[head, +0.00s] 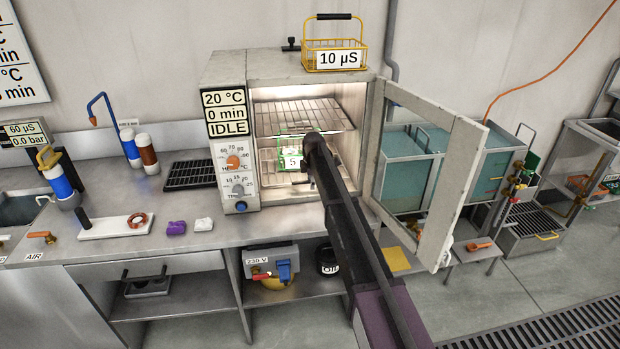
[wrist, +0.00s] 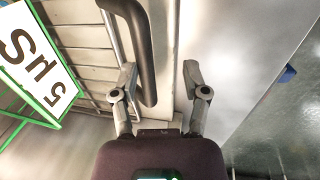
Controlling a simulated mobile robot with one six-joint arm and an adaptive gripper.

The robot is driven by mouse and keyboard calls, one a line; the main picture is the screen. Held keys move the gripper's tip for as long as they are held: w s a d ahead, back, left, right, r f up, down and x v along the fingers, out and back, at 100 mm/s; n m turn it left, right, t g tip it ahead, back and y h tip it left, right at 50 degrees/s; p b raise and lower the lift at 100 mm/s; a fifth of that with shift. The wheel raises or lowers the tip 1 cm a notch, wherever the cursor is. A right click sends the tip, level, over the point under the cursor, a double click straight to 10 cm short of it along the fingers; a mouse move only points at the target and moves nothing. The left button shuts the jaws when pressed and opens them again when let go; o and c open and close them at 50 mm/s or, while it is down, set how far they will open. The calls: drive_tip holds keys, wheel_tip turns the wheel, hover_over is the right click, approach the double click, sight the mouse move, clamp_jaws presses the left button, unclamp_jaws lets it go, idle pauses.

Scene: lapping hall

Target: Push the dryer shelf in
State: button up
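The dryer (head: 225,75) stands on the bench with its windowed door (head: 440,190) swung wide open to the right. Inside are an upper wire shelf (head: 300,115) and a lower wire shelf (head: 266,168). A green-framed basket labelled 5 µS (head: 291,161) sits at the lower shelf; its label also shows in the wrist view (wrist: 40,62). My arm reaches into the opening and hides the right part of the lower shelf. In the wrist view my gripper (wrist: 160,70) has its fingers apart. A dark curved handle (wrist: 143,50) lies by the left finger; I cannot tell if they touch.
A yellow basket labelled 10 µS (head: 336,57) stands on top of the dryer. The open door is close to the right of my arm. A black grid mat (head: 190,175), a purple piece (head: 176,228) and a white board (head: 105,228) lie left on the bench.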

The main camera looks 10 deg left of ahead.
drive_tip(key=s+d, duration=0.3)
drive_tip(key=s, duration=0.6)
drive_tip(key=s+d, duration=0.2)
drive_tip(key=s, duration=0.7)
drive_tip(key=s+d+r+m+p, duration=0.1)
drive_tip(key=s+r+p, duration=0.1)
drive_tip(key=r+p, duration=0.4)
drive_tip(key=s+d+r+p, duration=0.2)
drive_tip(key=r+p, duration=0.5)
drive_tip(key=shift+r+m, duration=0.25)
drive_tip(key=shift+m, duration=0.15)
drive_tip(key=shift+s+d, duration=0.1)
idle(0.3)
